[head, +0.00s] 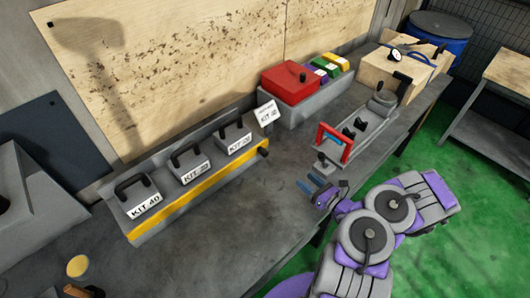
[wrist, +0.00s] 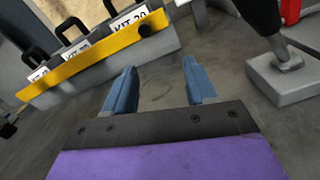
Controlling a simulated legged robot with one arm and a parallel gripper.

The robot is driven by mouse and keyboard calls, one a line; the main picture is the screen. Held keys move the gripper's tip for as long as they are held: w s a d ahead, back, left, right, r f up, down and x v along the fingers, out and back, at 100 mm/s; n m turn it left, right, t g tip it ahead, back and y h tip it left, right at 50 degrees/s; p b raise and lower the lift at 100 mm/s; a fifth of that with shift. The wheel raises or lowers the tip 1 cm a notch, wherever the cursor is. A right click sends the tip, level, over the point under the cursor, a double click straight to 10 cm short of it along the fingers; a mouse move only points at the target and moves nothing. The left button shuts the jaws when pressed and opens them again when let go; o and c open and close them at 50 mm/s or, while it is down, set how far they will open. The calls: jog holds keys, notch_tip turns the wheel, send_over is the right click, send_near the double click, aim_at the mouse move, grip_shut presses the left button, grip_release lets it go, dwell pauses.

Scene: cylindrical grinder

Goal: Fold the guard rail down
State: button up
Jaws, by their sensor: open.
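The guard rail (head: 196,196), a yellow bar, runs along the front of a grey rack on the bench in the head view. It stands in front of the kit boxes, with a black knob (head: 264,152) at its right end. In the wrist view the yellow rail (wrist: 90,57) crosses the upper left, and its knob (wrist: 144,31) lies beyond the fingers. My gripper (head: 309,183) is open and empty over the bench, to the right of and below the knob, apart from the rail. Its two blue fingers (wrist: 160,70) show in the wrist view.
Kit boxes (head: 190,170) with black handles stand behind the rail. The small grinder (head: 365,125) with a red frame (head: 334,142) stands close beyond my gripper. A red box (head: 291,82) is at the back. The bench between gripper and rail is clear.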

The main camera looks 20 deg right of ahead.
jog(key=shift+s+d+p, duration=0.25)
jog(key=shift+s+p, duration=0.05)
jog(key=shift+s, duration=0.3)
dwell(0.3)
jog(key=p+v, duration=0.2)
jog(key=v, duration=1.5)
jog(key=shift+s+p, duration=0.15)
jog(key=shift+p, duration=0.25)
